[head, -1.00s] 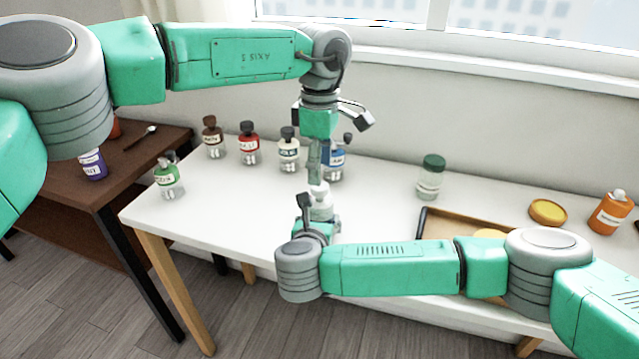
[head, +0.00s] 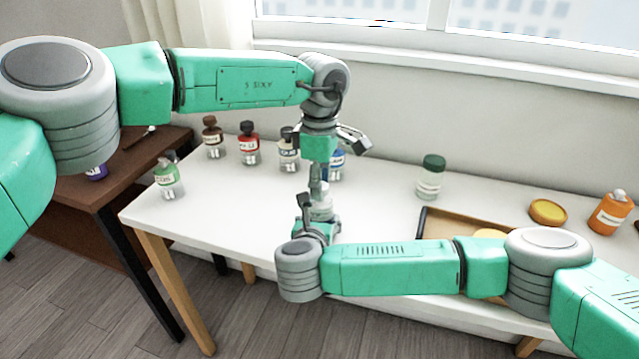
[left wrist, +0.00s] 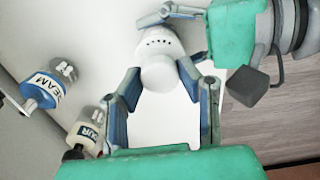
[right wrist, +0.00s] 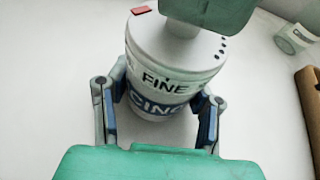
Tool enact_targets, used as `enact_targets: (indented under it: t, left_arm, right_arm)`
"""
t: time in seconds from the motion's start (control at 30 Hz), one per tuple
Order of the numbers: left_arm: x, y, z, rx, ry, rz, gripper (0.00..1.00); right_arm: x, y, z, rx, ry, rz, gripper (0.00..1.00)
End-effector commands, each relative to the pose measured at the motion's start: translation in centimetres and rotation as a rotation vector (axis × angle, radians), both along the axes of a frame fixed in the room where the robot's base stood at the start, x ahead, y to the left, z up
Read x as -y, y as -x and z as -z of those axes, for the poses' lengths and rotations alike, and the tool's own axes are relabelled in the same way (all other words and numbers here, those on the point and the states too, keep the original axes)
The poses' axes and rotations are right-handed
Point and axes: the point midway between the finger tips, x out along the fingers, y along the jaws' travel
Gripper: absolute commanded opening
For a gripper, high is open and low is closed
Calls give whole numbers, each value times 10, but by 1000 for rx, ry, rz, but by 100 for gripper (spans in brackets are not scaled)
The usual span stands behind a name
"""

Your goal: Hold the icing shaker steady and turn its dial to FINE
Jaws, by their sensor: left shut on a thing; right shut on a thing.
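The white icing shaker (head: 321,206) stands upright on the white table, mostly hidden by my grippers in the head view. In the right wrist view its body (right wrist: 160,92) shows the word FINE above a blue lettered band. A red mark sits at the left of its top and dark dots at the right, so the red mark is away from FINE. My right gripper (right wrist: 160,105) is shut around the body from the front. My left gripper (head: 318,186) points down from above, shut on the white dial knob (left wrist: 160,73).
Several labelled bottles stand behind and left, including a red one (head: 249,146) and a green one (head: 168,180).

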Motion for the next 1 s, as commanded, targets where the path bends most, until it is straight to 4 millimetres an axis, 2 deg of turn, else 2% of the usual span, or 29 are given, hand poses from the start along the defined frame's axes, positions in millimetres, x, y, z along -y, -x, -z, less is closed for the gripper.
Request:
enact_targets:
  t: [0.27, 0.7, 1.0]
  left_arm:
    - [-1, -1, 0, 2, 0, -92, 2]
    - [-1, -2, 1, 2, -4, -418, 2]
    - [-2, -3, 1, 3, -5, -581, 2]
  right_arm:
    - [-1, 1, 0, -1, 0, -2, 15]
    - [-1, 1, 0, -1, -1, -3, 15]
    - [-1, 1, 0, -1, -1, -3, 15]
